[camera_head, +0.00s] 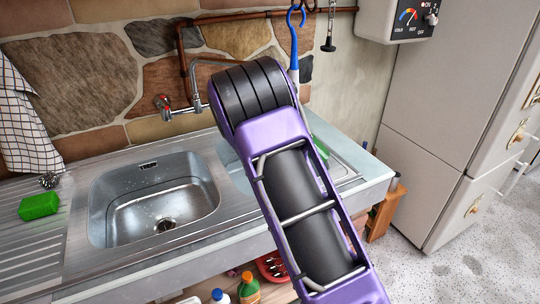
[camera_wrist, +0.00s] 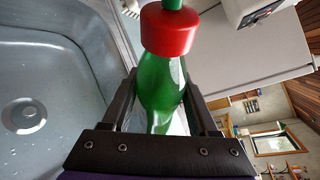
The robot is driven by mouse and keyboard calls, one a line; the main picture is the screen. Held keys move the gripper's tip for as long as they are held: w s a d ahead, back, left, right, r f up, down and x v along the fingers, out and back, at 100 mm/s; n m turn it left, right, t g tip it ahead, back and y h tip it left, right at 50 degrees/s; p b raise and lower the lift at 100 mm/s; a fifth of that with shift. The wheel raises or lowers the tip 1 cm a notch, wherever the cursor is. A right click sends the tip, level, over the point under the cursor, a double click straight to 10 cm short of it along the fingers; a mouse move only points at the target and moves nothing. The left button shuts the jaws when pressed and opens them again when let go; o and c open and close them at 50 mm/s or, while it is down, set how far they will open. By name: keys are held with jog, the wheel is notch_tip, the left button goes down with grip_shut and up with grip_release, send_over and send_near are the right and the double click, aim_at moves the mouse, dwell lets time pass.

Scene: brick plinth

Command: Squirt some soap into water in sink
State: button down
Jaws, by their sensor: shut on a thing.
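My gripper (camera_wrist: 157,95) is shut on a green soap bottle (camera_wrist: 160,115) with a red cap (camera_wrist: 168,30). The bottle shows between the two dark fingers in the wrist view. In the head view my purple arm hides the gripper and most of the bottle; a sliver of green shows at the arm's right edge. The steel sink (camera_head: 155,190) is left of my arm, its basin wet with drops. In the wrist view a sink basin (camera_wrist: 55,70) with a round drain lies left of the bottle. I cannot tell a water level.
A tap (camera_head: 180,108) stands at the back wall behind the sink. A green sponge (camera_head: 39,205) lies on the left drainboard. A chequered towel (camera_head: 25,125) hangs at left. Small bottles (camera_head: 249,290) stand below the counter. A tall pale cabinet (camera_head: 430,120) stands at right.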

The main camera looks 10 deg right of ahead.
jog(key=shift+s+d+r+n, duration=0.1)
jog(key=shift+d+r+n, duration=0.15)
jog(key=shift+n, duration=0.15)
dwell(0.8)
jog(key=shift+s+d+f+n+h+b, duration=0.1)
jog(key=shift+d+f+n+h+b, duration=0.15)
jog(key=shift+f+n, duration=0.25)
jog(key=shift+s+d+f+n+h+b, duration=0.1)
jog(key=shift+d+f+n+h+b, duration=0.1)
jog(key=shift+f+n+h, duration=0.3)
jog(key=shift+s+d+f+n+h+b, duration=0.15)
jog(key=shift+f+n+b, duration=0.15)
jog(key=shift+f, duration=0.35)
dwell(3.4)
jog(key=shift+d+f+n+t, duration=0.15)
jog(key=shift+f+n, duration=0.1)
jog(key=shift+f, duration=0.3)
jog(key=shift+d+f+n+t, duration=0.15)
jog(key=shift+f+n, duration=0.1)
jog(key=shift+f, duration=0.25)
dwell(0.7)
